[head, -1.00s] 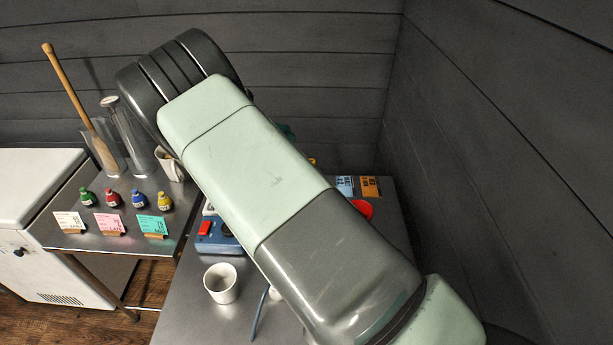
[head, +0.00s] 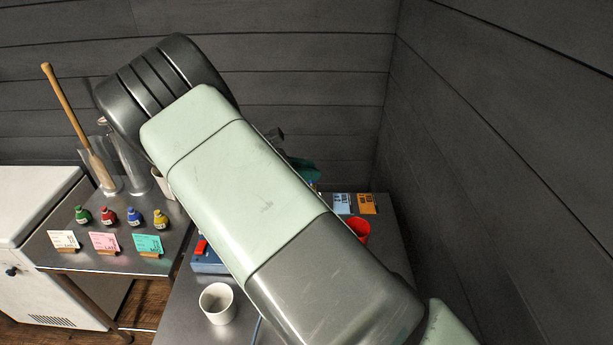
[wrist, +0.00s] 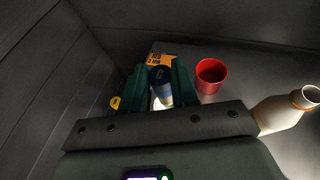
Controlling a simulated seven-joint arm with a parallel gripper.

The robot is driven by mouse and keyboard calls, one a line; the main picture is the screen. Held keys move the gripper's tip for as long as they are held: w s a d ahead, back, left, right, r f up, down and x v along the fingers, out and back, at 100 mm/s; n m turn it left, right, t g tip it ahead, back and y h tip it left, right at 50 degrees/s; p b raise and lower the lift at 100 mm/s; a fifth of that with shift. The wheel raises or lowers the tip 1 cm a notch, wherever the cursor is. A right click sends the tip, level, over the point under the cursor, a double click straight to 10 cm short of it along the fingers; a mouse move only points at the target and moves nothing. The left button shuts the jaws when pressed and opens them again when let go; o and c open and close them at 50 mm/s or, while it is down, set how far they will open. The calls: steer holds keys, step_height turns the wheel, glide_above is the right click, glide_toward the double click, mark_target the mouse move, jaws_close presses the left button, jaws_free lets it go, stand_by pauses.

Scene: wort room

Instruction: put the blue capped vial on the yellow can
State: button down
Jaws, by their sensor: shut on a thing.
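In the wrist view my gripper (wrist: 161,88) has its two green fingers closed on the blue capped vial (wrist: 160,76). The vial's dark blue part with a letter C lies between the fingers, and something pale shows below it. A small yellow thing (wrist: 115,102) shows just left of the left finger; it may be the yellow can, but too little shows to be sure. In the head view my arm hides most of the gripper and the table under it.
A red cup (wrist: 210,76) stands right of the gripper, with a white bottle (wrist: 285,109) farther right. An orange card (wrist: 160,59) is behind the fingers. In the head view a white cup (head: 217,303) stands at the table's front left; small coloured bottles (head: 134,216) stand on a side table.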

steer(key=shift+f, duration=0.95)
steer(key=c, duration=0.9)
jaws_free()
steer(key=shift+f, duration=0.15)
steer(key=shift+o, duration=0.2)
